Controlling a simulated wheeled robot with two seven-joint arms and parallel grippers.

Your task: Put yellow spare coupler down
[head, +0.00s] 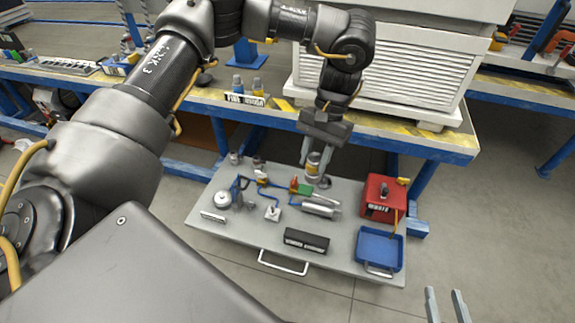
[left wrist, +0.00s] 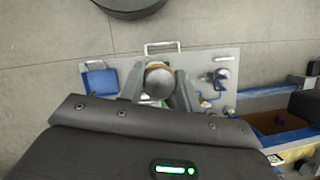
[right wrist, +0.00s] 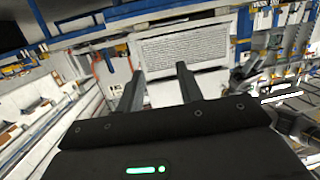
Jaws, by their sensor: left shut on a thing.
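My left gripper (head: 320,160) points down over the grey panel (head: 345,262) and is shut on the yellow spare coupler (head: 313,162), a silvery cylinder with a yellow band. In the left wrist view its round end (left wrist: 158,78) sits between the two fingers. I cannot tell whether its lower end touches the panel. My right gripper (head: 446,306) shows at the bottom right, its two fingers apart and empty. In the right wrist view the fingers (right wrist: 158,90) are also apart, with nothing between them.
The panel carries a black block (head: 306,240), a silver cylinder (head: 321,207), small valves with blue lines, a red box (head: 383,198) and a blue tray (head: 379,250). Behind is the workbench (head: 430,138) with a labelled holder (head: 245,99) and a white slatted cabinet (head: 385,75).

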